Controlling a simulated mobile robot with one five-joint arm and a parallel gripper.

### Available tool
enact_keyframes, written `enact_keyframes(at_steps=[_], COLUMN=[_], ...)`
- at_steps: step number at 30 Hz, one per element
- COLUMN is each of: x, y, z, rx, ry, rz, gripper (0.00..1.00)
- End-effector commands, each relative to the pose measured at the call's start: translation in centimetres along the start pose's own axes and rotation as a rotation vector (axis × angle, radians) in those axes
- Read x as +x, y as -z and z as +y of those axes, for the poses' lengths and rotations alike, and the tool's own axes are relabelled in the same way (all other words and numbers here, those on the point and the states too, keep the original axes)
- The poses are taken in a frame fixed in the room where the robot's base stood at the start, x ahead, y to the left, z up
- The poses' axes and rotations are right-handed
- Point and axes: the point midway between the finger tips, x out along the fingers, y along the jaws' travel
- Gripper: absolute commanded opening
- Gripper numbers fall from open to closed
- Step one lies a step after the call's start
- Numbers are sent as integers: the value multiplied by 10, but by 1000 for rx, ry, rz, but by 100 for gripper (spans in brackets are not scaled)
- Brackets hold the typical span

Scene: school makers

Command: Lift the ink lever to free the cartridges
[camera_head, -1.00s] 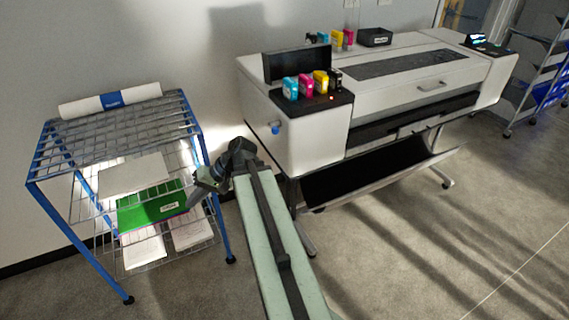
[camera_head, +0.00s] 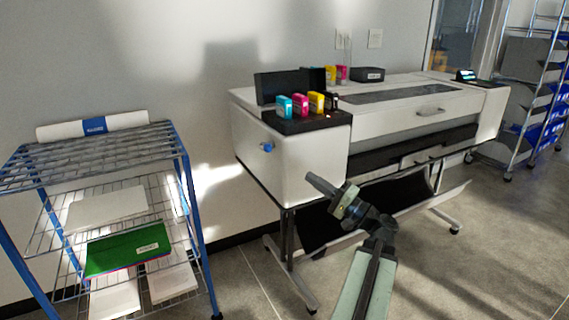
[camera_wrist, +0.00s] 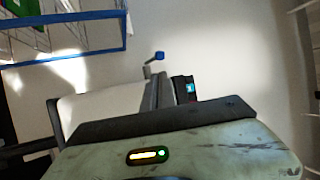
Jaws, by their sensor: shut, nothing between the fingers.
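The ink lever, a small lever with a blue knob (camera_head: 267,146), sticks out of the left end face of the large white printer (camera_head: 290,165). It also shows in the wrist view (camera_wrist: 159,55), beyond my gripper. The ink cartridges, cyan (camera_head: 284,106), magenta (camera_head: 300,104), yellow (camera_head: 316,101) and black (camera_head: 331,102), stand in a row in the black bay on the printer's left top. My gripper (camera_head: 312,180) is shut and empty. In the head view it appears in front of the printer's lower left part, right of and below the lever, apart from it.
A blue wire rack (camera_head: 183,190) stands at the left with a paper roll (camera_head: 92,127) on top and a green pack (camera_head: 128,249) below. Floor shows between rack and printer. A black box (camera_head: 369,74) sits on the printer's back; shelving (camera_head: 530,90) stands far right.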

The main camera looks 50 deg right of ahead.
Motion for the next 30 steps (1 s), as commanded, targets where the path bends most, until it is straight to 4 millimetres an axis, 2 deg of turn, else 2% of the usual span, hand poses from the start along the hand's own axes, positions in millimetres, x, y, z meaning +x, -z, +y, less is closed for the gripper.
enact_keyframes(at_steps=[5,12,18,24,30], x=[26,80,118,136,138], y=[0,1,1,0,0], z=[-3,-3,-2,0,1], rx=[1,2,1,0,0], ry=[0,0,-1,-1,-2], rz=[-3,-3,-2,0,1], gripper=[0,0,0,0,0])
